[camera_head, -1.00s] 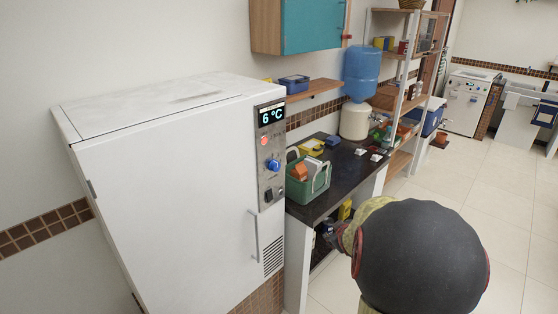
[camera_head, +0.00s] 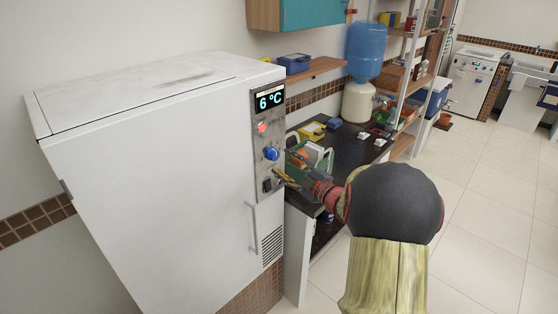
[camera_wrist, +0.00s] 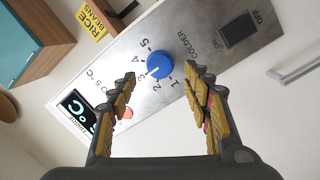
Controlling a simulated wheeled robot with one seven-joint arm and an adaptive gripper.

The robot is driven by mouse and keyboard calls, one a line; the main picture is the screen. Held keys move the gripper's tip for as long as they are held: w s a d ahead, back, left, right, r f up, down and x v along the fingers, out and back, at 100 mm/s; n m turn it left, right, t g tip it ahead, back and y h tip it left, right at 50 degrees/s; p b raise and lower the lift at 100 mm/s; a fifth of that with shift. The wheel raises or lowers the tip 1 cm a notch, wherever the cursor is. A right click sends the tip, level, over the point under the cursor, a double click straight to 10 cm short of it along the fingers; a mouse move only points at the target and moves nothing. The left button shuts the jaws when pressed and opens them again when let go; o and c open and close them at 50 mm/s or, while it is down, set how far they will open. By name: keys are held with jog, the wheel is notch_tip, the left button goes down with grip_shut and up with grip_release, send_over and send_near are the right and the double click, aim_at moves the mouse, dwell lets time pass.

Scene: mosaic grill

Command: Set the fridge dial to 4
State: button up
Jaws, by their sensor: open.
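The blue fridge dial (camera_head: 271,153) sits on the grey control panel on the right side of the white fridge (camera_head: 150,180). In the wrist view the dial (camera_wrist: 160,65) appears between my open fingertips, with printed numbers around it. A white mark on it faces lower left, seemingly near 2; I cannot read it surely. The display (camera_head: 269,100) reads 6 °C. My gripper (camera_head: 284,177) is open and empty, just below and right of the dial in the head view. It also shows in the wrist view (camera_wrist: 160,76). Contact with the dial is not visible.
A red button (camera_head: 262,127) lies above the dial and a black switch (camera_head: 273,184) below it, close to my fingers. The fridge handle (camera_head: 252,228) stands out lower down. A green crate (camera_head: 325,163) stands on the dark counter at right.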

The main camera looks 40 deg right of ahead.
aim_at(276, 156)
jog(key=shift+w+d, duration=0.1)
jog(key=shift+w, duration=1.9)
jog(key=shift+c, duration=0.3)
jog(key=c, duration=1.1)
jog(key=m+p, duration=0.4)
jog(key=shift+r+g, duration=0.2)
jog(key=shift+g, duration=0.1)
jog(key=m+p, duration=0.4)
jog(key=shift+d+y+p, duration=0.1)
jog(key=shift+y+p, duration=0.3)
jog(key=shift+f+m, duration=0.1)
jog(key=shift+m, duration=0.2)
jog(key=o, duration=1.1)
